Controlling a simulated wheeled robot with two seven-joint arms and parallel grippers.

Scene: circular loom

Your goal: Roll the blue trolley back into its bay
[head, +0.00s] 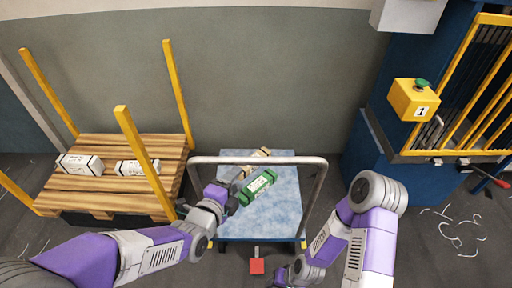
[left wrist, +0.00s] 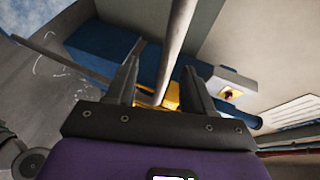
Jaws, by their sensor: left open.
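The blue trolley (head: 284,212) stands in the middle of the head view, with a grey tube handle (head: 258,160) across it. A green box (head: 258,187) and a tan box (head: 258,154) lie on its deck. My left gripper (head: 234,184) is at the left part of the handle, beside the green box. In the left wrist view its two fingers (left wrist: 162,88) are apart and the handle tube (left wrist: 178,50) shows between them; I cannot tell whether they touch it. My right gripper (head: 284,273) is low near the trolley's front edge, partly hidden; its jaws are unclear.
A red pedal (head: 257,266) juts from the trolley's front. At left stands a wooden pallet (head: 112,187) with yellow posts and two white boxes. At right is a blue machine (head: 375,160) with a yellow guard and a yellow button box (head: 412,101). A wall closes the back.

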